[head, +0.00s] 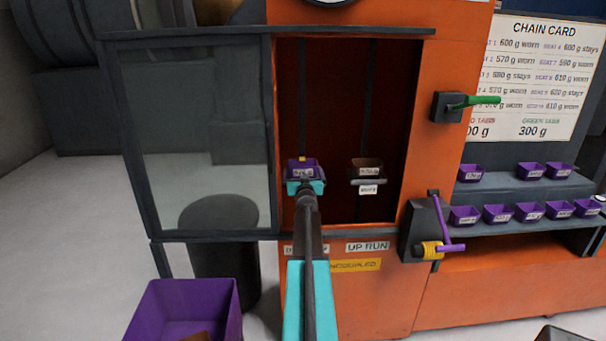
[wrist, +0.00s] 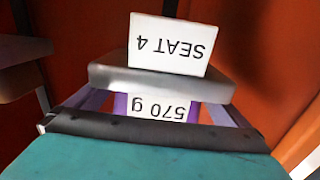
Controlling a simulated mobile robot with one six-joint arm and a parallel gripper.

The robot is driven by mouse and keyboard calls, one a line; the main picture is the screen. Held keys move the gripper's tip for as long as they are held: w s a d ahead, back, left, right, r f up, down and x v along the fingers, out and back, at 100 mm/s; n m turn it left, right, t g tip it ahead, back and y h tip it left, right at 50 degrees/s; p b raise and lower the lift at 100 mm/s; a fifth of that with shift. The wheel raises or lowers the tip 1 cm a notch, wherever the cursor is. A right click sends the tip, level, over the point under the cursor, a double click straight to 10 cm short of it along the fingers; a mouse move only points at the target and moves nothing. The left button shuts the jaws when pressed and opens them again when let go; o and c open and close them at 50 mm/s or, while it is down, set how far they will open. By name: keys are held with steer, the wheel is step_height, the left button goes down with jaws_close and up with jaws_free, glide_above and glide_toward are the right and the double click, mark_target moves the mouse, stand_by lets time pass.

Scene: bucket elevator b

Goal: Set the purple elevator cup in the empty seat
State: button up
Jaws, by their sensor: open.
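A purple elevator cup (head: 303,166) is in the left run of the open elevator shaft, right at my gripper. In the wrist view its white label (wrist: 160,106) reads 570 g upside down. It appears against a grey seat bracket (wrist: 160,82) whose tag (wrist: 170,45) reads SEAT 4. My gripper (head: 305,186) is open, with its teal body in front of the cup. The cup's sides and its contact with the seat are largely hidden, so I cannot tell whether it is fully seated.
A dark brown cup (head: 367,167) hangs in the right run. A glass door (head: 205,130) stands open at left. A purple bin (head: 187,310) is at lower left. Several purple cups (head: 497,213) stand on the right shelves.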

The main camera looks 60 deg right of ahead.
steer(key=shift+r+p, duration=0.55)
steer(key=shift+r, duration=0.25)
steer(key=shift+s+a+f, duration=0.15)
steer(key=shift+s+a, duration=0.05)
steer(key=shift+a, duration=0.15)
steer(key=b+v, duration=0.1)
steer(key=v, duration=1)
steer(key=shift+s, duration=0.1)
stand_by(0.5)
